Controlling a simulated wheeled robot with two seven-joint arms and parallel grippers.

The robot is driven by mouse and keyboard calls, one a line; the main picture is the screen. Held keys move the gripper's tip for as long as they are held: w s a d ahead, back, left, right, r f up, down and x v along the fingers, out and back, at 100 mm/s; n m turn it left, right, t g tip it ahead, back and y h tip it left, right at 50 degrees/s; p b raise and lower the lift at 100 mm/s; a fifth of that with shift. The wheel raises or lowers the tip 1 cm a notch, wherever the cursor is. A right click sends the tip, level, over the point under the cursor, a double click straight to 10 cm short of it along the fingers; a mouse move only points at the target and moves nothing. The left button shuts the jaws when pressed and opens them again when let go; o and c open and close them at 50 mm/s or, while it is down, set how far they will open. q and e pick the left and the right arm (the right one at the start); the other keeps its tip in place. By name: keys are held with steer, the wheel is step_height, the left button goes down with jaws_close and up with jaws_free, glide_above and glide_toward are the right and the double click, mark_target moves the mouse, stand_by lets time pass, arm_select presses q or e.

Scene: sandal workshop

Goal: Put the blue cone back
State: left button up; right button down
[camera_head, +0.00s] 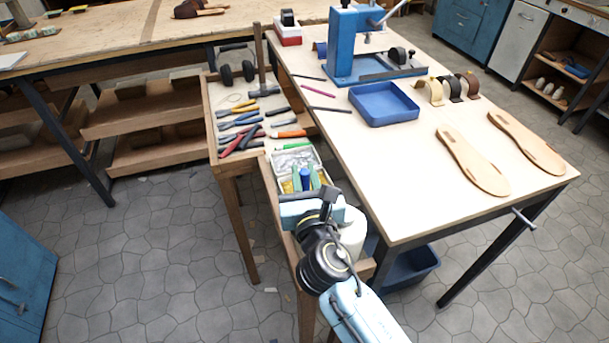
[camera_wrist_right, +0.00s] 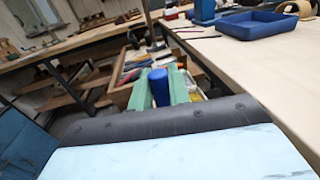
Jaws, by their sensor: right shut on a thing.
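The blue cone (camera_head: 305,178) is between the green fingertips of my right gripper (camera_head: 305,181). The right gripper is shut on it. In the right wrist view the blue cone (camera_wrist_right: 159,88) stands roughly upright between the two green fingers (camera_wrist_right: 160,92). In the head view, the cone and fingers appear in front of a small light tray (camera_head: 278,160) of small parts on the narrow wooden side table. I cannot tell how high the cone is above that surface. My left gripper is not in view.
A white rounded object (camera_head: 352,232) stands on the side table (camera_head: 264,176), close to my right wrist. Pliers and other hand tools lie in the wooden tray (camera_head: 208,118) beyond. The workbench (camera_head: 400,190) at right holds a blue tray (camera_head: 384,104), sandal soles (camera_head: 472,162) and a blue press (camera_head: 341,48).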

steer(key=shift+f+b, duration=0.3)
steer(key=shift+f, duration=0.3)
steer(key=c, duration=1.3)
jaws_free()
steer(key=shift+f, duration=0.1)
steer(key=shift+s+r+p, duration=0.45)
steer(key=shift+r+p, duration=0.05)
steer(key=shift+r, duration=0.1)
steer(key=s, duration=0.3)
steer(key=s+d, duration=0.1)
steer(key=s, duration=0.3)
steer(key=s+d, duration=0.1)
steer(key=s, duration=0.3)
steer(key=shift+r, duration=0.15)
steer(key=shift+a, duration=0.15)
